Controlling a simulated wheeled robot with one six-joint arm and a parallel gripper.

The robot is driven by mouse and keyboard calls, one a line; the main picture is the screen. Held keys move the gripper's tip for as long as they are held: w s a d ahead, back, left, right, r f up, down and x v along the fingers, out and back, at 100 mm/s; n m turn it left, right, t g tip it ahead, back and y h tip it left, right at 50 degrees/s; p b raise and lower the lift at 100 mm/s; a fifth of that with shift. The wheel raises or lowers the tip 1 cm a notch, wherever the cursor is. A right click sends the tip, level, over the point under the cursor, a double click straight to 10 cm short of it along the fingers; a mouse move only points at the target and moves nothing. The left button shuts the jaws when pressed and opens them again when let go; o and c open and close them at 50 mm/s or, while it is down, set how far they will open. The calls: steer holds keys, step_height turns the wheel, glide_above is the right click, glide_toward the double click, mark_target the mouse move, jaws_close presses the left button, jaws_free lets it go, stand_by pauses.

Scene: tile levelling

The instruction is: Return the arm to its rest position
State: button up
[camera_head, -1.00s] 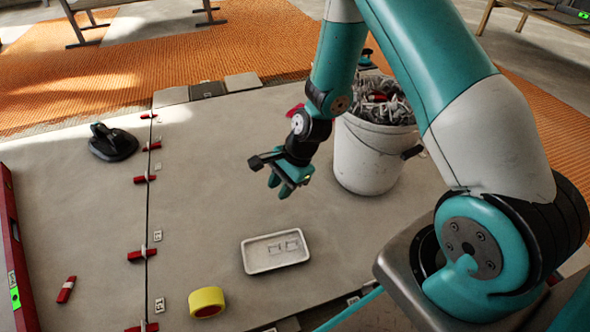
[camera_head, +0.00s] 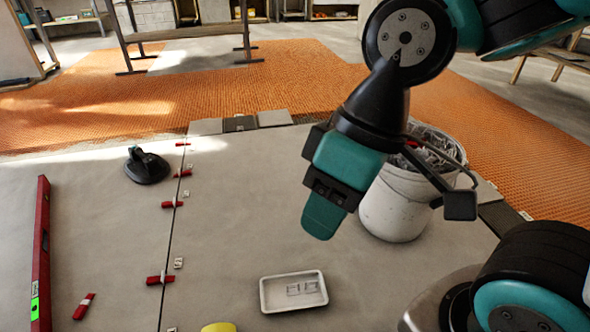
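My gripper (camera_head: 322,215) hangs from my arm in the middle right of the head view, raised above the tiles and in front of the white bucket. It points down and a little left. It appears side-on as a teal block, so I cannot tell whether its fingers are apart. No object shows in it. My arm folds back to the upper right.
A white bucket (camera_head: 395,210) of grey pieces stands behind my gripper. A white tray (camera_head: 268,297), a yellow roll (camera_head: 218,328), a black suction cup (camera_head: 147,168), a red level (camera_head: 42,240) and several red wedges along the joint lie on the tiles (camera_head: 225,240).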

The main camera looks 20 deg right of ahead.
step_height(320, 180, up, 48)
steer(key=p, duration=4.7)
steer(key=shift+f, duration=0.15)
